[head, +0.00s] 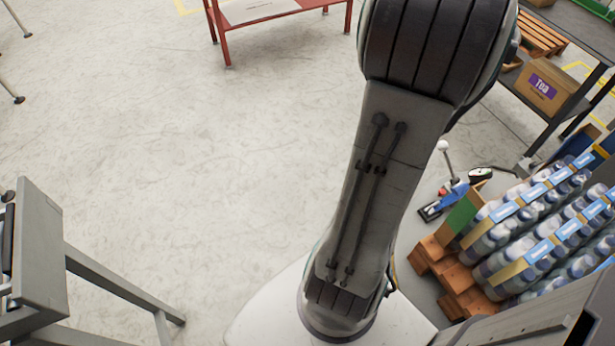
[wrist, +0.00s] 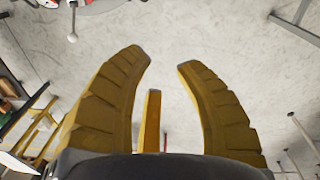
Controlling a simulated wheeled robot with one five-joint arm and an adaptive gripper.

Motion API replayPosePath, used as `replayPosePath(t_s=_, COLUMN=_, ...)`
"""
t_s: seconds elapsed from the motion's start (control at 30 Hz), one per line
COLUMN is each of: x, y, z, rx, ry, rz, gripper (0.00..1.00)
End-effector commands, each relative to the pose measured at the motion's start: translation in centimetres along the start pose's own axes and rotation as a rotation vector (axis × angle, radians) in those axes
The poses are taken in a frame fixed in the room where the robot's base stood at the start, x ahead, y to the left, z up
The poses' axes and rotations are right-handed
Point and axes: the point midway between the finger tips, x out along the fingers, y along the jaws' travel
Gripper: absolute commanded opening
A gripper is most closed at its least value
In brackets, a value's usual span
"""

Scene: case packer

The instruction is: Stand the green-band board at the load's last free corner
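The load of several shrink-wrapped bottle packs with blue labels (head: 545,232) stands on a wooden pallet (head: 450,276) at the right of the head view. Tan strips run along its packs. A green panel with brown edges (head: 463,213) shows at the load's near left side. I cannot tell whether it is the green-band board or whether it stands free. My gripper (wrist: 163,66) shows in the wrist view with its yellow fingers spread and nothing between them. Bare floor lies beyond the fingertips. In the head view my arm rises through the middle, and the gripper is out of sight.
A red table (head: 262,14) stands at the back. A dark shelf with a Tea carton (head: 550,84) is at the upper right. A white-knobbed lever (head: 443,147) and small tools (head: 440,203) are left of the load. A grey frame (head: 38,243) stands lower left. Floor between is clear.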

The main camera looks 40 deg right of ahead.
Motion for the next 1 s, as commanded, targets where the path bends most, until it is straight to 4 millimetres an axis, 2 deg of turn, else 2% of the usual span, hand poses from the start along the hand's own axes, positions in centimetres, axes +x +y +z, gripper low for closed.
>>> replayPosePath(t_s=0.03, x=-0.8, y=-2.4, z=-2.1, rx=-0.017, ry=0.016, rz=0.015, gripper=0.30)
replayPosePath(t_s=0.1, x=-1.5, y=-5.4, z=-4.2, rx=-0.016, ry=0.039, rz=0.031, gripper=0.30)
replayPosePath(t_s=0.2, x=-2.4, y=-10.0, z=-6.4, rx=-0.013, ry=0.077, rz=0.045, gripper=0.30)
replayPosePath(t_s=0.33, x=-3.1, y=-16.0, z=-7.8, rx=-0.009, ry=0.135, rz=0.048, gripper=0.30)
replayPosePath(t_s=0.5, x=-3.5, y=-22.7, z=-7.6, rx=-0.001, ry=0.210, rz=0.026, gripper=0.30)
replayPosePath(t_s=0.7, x=-3.3, y=-27.8, z=-5.9, rx=0.009, ry=0.272, rz=-0.020, gripper=0.30)
replayPosePath(t_s=0.83, x=-3.0, y=-29.6, z=-5.0, rx=0.016, ry=0.296, rz=-0.045, gripper=0.30)
replayPosePath(t_s=1.0, x=-2.8, y=-30.6, z=-4.4, rx=0.022, ry=0.307, rz=-0.063, gripper=0.30)
